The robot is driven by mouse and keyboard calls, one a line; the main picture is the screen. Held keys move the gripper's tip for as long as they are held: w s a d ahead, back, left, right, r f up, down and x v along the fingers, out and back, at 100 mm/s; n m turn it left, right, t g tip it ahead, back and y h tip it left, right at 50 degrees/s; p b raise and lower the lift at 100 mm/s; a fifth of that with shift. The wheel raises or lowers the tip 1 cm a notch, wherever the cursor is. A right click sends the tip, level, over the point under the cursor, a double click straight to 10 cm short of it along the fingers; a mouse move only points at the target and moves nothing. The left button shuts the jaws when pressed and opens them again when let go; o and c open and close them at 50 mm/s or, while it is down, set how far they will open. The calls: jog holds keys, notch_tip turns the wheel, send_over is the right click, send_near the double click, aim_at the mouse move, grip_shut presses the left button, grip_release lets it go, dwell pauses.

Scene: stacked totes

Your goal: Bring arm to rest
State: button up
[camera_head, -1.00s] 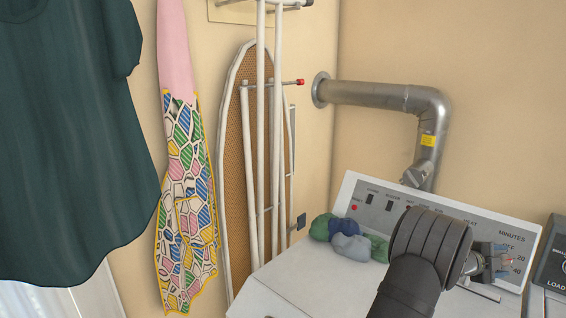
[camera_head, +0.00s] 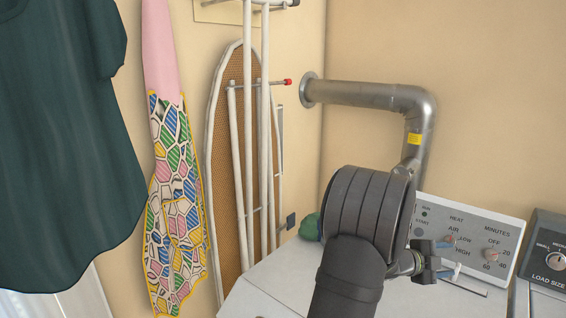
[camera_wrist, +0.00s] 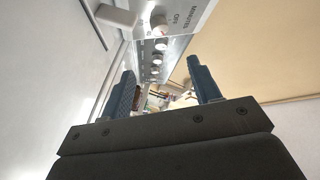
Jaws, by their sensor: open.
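My gripper (camera_head: 440,263) is in front of the dryer's control panel (camera_head: 477,236), above the white dryer top (camera_head: 268,290). My dark arm comes up from the bottom of the head view and hides the panel's left part. In the wrist view my gripper (camera_wrist: 163,82) has its two blue fingers wide apart. Nothing is held between them.
A metal vent pipe (camera_head: 365,94) runs along the wall. An ironing board (camera_head: 228,150), a patterned cloth (camera_head: 178,220) and a dark green shirt (camera_head: 65,150) hang at left.

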aim_at(489, 256)
jog(key=x, duration=1.7)
jog(key=shift+s+f, duration=0.1)
jog(key=shift+d, duration=0.3)
jog(key=shift+n, duration=0.4)
jog(key=shift+s+f+n+t+h, duration=0.1)
jog(key=shift+n+t+h, duration=0.2)
jog(key=shift+n+t, duration=0.6)
jog(key=shift+s+f+n+t+h, duration=0.1)
jog(key=shift+n+t+h, duration=0.35)
jog(key=shift+n, duration=0.75)
jog(key=shift+a+t, duration=0.25)
jog(key=shift+a, duration=0.15)
jog(key=v, duration=1.7)
jog(key=shift+r, duration=0.25)
jog(key=shift+w+d+r+n+y, duration=0.1)
jog(key=shift+d+r+n+y, duration=0.15)
jog(key=shift+d+r+n, duration=0.1)
jog(key=shift+w+d+r+t+y, duration=0.3)
jog(key=shift+t+y, duration=0.1)
jog(key=shift+t, duration=0.1)
